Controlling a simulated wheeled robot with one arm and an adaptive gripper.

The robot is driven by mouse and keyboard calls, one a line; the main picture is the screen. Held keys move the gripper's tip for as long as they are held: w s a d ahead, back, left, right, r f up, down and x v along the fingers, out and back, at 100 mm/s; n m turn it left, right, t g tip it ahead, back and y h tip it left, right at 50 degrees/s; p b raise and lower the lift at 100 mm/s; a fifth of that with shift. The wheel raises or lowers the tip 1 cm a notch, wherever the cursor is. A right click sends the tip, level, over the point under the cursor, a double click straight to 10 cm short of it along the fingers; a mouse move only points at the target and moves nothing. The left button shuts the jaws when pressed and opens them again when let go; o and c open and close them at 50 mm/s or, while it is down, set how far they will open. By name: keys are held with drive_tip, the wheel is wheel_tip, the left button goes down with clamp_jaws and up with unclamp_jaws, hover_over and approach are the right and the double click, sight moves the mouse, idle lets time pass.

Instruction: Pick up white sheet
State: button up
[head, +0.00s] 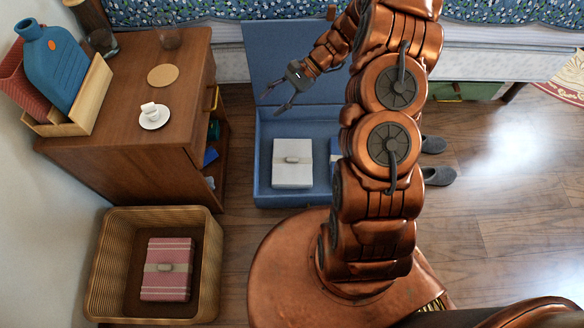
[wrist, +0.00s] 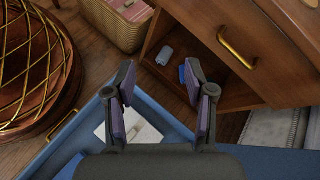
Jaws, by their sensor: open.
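The white sheet (head: 292,164) is a folded, banded bundle lying flat in the open blue box (head: 262,190) on the floor. It also shows in the wrist view (wrist: 133,128), partly hidden behind my left finger. My gripper (head: 276,96) is open and empty above the back part of the box, up and left of the sheet in the head view. In the wrist view my gripper's fingers (wrist: 162,100) are spread, apart from the sheet.
A blue folded bundle (head: 335,157) lies right of the sheet, partly hidden by my arm. A wooden cabinet (head: 120,160) with an open lower compartment stands at left. A wicker basket (head: 98,270) holds a red striped bundle (head: 167,270). Grey slippers (head: 438,176) lie at right.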

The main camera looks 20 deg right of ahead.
drive_tip(key=w+d+f+m+t+b, duration=0.1)
drive_tip(key=d+f+m+b, duration=0.15)
drive_tip(key=f, duration=0.45)
drive_tip(key=w+d+f+m+t+y+b, duration=0.1)
drive_tip(key=d+f+t+b, duration=0.15)
drive_tip(key=f, duration=0.55)
drive_tip(key=w+d+f+m+b, duration=0.1)
drive_tip(key=d+f+m+b, duration=0.1)
drive_tip(key=d+f, duration=0.35)
drive_tip(key=m+t+b, duration=0.3)
drive_tip(key=m+b, duration=0.2)
drive_tip(key=b, duration=0.1)
approach(295, 159)
drive_tip(key=shift+w+a+f, duration=0.2)
drive_tip(key=shift+w+a, duration=0.3)
drive_tip(key=shift+w, duration=0.05)
drive_tip(key=shift+f, duration=0.2)
drive_tip(key=shift+b+x, duration=0.3)
drive_tip(key=shift+x, duration=0.9)
drive_tip(key=b+x, duration=0.1)
drive_tip(key=x, duration=0.1)
drive_tip(key=b+x, duration=0.1)
drive_tip(key=x, duration=0.1)
drive_tip(key=shift+s+a, duration=0.2)
drive_tip(key=shift+a, duration=0.05)
drive_tip(key=shift+w+a+h+b, duration=0.2)
drive_tip(key=shift+a+h+b, duration=0.15)
drive_tip(key=shift+a, duration=0.1)
drive_tip(key=shift+c, duration=0.3)
clamp_jaws()
